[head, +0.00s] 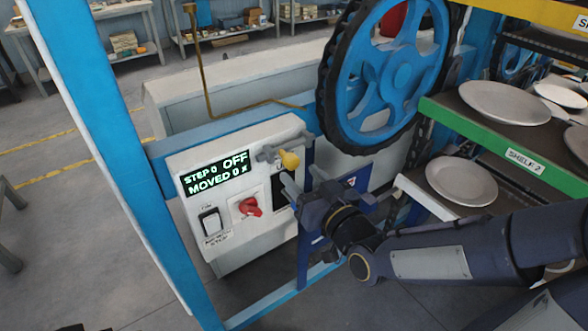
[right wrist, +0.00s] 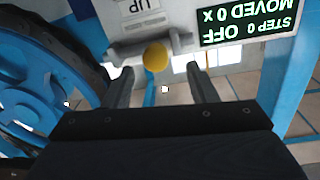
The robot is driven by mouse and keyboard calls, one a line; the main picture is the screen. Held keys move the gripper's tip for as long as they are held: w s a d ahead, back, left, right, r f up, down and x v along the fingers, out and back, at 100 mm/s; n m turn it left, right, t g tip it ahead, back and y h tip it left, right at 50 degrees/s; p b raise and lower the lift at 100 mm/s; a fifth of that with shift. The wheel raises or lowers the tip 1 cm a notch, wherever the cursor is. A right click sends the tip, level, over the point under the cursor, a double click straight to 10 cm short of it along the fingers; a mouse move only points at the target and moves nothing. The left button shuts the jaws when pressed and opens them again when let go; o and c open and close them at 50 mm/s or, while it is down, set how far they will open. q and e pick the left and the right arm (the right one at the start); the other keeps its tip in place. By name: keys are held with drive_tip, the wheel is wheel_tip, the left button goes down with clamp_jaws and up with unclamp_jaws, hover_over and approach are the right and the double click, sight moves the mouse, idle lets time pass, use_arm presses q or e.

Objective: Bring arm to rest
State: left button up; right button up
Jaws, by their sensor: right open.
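My right arm comes in from the right in the head view. Its gripper (head: 302,178) is open and empty, in front of the control box (head: 188,165). A lever with a yellow knob (head: 289,160) sticks out of the box just above the fingers. In the right wrist view the yellow knob (right wrist: 155,57) shows between the two open fingers of the gripper (right wrist: 158,75), beyond their tips or near them; I see no grip on it. The display (head: 216,174) reads "STEP 0 OFF MOVED 0 X". My left gripper is not in view.
A red rotary switch (head: 250,207) and a rocker switch (head: 211,221) sit below the display. A large blue wheel (head: 391,70) stands behind. A green-edged shelf (head: 480,137) with white plates (head: 461,181) is close to my right arm. A blue post (head: 108,130) stands left.

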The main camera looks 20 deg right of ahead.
drive_tip(key=shift+v, duration=0.9)
drive_tip(key=s+d+f+m+g, duration=0.1)
drive_tip(key=s+d+f+g, duration=0.2)
drive_tip(key=s+g, duration=0.3)
drive_tip(key=s+d+f+m+g+h, duration=0.1)
drive_tip(key=s+f+g, duration=0.3)
drive_tip(key=s, duration=0.9)
drive_tip(key=shift+d+m+g, duration=0.5)
drive_tip(key=shift+d+g, duration=0.35)
drive_tip(key=shift+g, duration=0.05)
drive_tip(key=shift+s+f, duration=0.1)
drive_tip(key=shift+f, duration=0.05)
